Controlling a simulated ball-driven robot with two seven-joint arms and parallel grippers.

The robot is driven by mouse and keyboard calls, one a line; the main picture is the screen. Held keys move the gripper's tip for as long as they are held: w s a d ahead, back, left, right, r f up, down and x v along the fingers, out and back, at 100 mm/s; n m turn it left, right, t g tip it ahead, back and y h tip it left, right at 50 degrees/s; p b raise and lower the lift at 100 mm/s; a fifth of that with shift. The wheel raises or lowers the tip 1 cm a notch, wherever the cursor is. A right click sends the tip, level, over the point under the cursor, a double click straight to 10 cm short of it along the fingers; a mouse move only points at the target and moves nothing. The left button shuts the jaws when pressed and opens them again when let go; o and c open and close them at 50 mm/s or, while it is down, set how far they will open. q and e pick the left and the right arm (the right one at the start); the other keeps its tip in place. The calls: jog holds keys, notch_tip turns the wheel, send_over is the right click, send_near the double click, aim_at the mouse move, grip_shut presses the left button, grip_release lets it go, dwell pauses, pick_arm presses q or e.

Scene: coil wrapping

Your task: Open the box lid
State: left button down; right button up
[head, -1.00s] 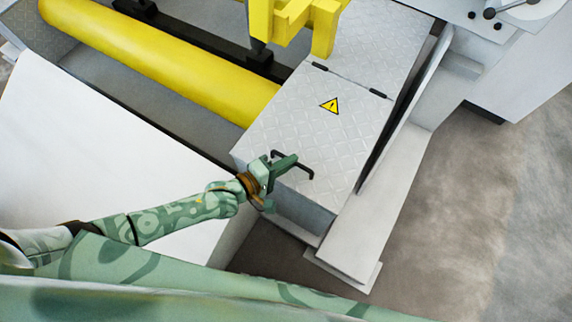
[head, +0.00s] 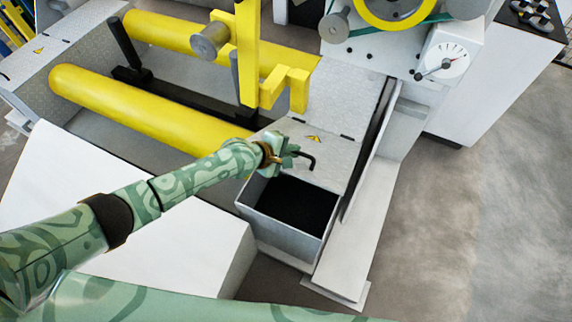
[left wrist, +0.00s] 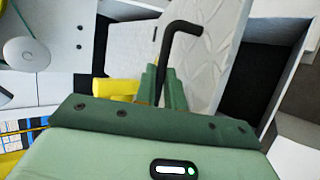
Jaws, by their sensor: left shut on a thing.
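The box lid (head: 325,150) is a grey diamond-plate panel with a yellow warning triangle. It is raised and tilted back on its hinges. My left gripper (head: 291,152) is shut on the lid's black handle (head: 309,160), at the lid's front edge. In the left wrist view the black handle (left wrist: 185,28) rises from between the green fingers (left wrist: 162,88), with the patterned lid (left wrist: 208,50) behind it. My right gripper is not in view.
Yellow rollers (head: 145,108) lie to the left of the box. A yellow post with a bracket (head: 285,90) stands close behind the lid. A grey machine with a dial (head: 446,62) is at the back right. Open floor (head: 450,210) lies to the right.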

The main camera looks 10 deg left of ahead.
pick_arm(q)
jog(key=shift+w+d+r, duration=0.15)
jog(key=shift+w+r, duration=0.35)
jog(key=shift+r, duration=0.15)
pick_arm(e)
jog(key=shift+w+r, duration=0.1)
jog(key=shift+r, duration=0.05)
pick_arm(q)
jog(key=c, duration=1.5)
grip_release()
